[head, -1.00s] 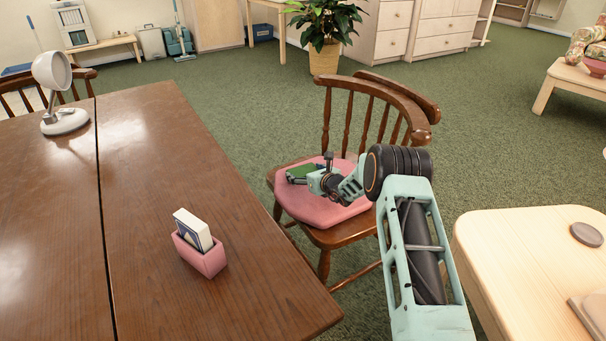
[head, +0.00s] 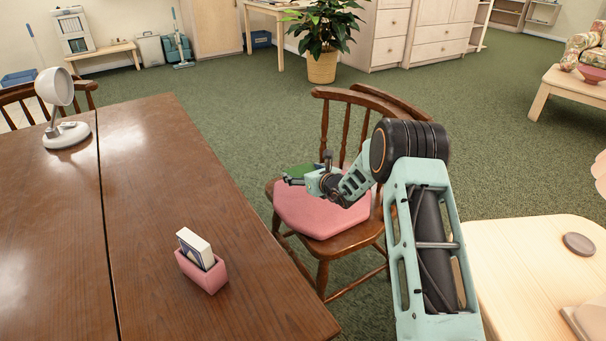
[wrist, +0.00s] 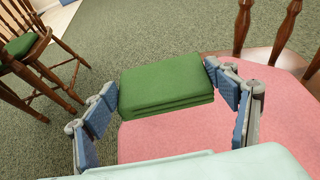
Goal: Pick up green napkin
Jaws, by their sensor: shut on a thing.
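The green napkin (wrist: 165,85) is a thick folded stack, held between my two blue-padded fingers in the wrist view. In the head view only a small green part of the napkin (head: 302,170) shows behind my gripper (head: 302,180). My gripper (wrist: 163,88) is shut on the napkin's left and right sides. The napkin is over the far part of the pink seat cushion (head: 318,214) of a wooden chair and appears raised a little above it.
The chair's spindled backrest (head: 366,100) stands behind and right of my gripper. A dark wooden table (head: 165,190) with a pink card holder (head: 203,272) and a white lamp (head: 62,130) is left. A pale table (head: 515,262) is right. Green carpet is open beyond.

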